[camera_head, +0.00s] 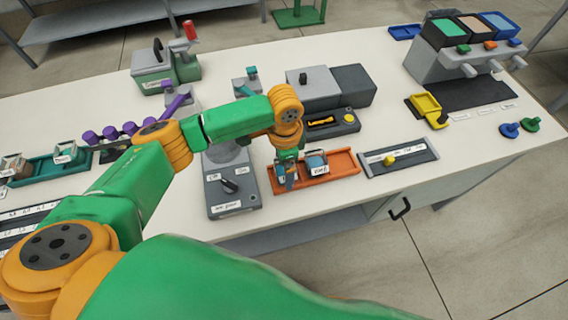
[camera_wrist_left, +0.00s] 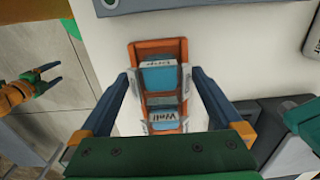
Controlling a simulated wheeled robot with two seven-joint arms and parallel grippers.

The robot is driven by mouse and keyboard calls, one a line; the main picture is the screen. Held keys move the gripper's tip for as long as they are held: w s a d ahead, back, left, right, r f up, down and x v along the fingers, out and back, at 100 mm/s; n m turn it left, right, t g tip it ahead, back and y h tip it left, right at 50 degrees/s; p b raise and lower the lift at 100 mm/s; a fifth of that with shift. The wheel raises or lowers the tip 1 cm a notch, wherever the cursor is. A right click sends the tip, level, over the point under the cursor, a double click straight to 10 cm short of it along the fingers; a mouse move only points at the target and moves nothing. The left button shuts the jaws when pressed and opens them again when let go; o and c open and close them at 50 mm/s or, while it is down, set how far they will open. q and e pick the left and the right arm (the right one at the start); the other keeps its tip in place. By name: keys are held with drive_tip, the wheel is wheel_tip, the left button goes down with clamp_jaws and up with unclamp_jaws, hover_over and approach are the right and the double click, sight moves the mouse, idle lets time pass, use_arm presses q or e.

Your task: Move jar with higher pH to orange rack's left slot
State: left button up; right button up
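The orange rack (camera_head: 343,164) lies near the table's front edge and shows from above in the left wrist view (camera_wrist_left: 158,47). A blue-topped jar labelled "Well" (camera_head: 316,163) stands in it, also seen in the left wrist view (camera_wrist_left: 165,118). A second blue-topped jar (camera_wrist_left: 159,78) is at the rack's left end; its label is too small to read surely. My left gripper (camera_head: 286,176) is down at this jar, with its fingertips (camera_wrist_left: 160,72) on either side of it. Whether they press on it I cannot tell. My right gripper (camera_wrist_left: 52,76) is open and empty over the floor.
A grey meter (camera_head: 232,190) stands left of the rack. A grey tray with a yellow knob (camera_head: 389,160) is to its right. A black tray (camera_head: 330,124) and grey boxes (camera_head: 313,88) stand behind. A teal rack with jars (camera_head: 48,168) is at far left.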

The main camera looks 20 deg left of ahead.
use_arm(q)
drive_tip(key=shift+r, duration=0.15)
wheel_tip(320, 180, up, 12)
idle(0.5)
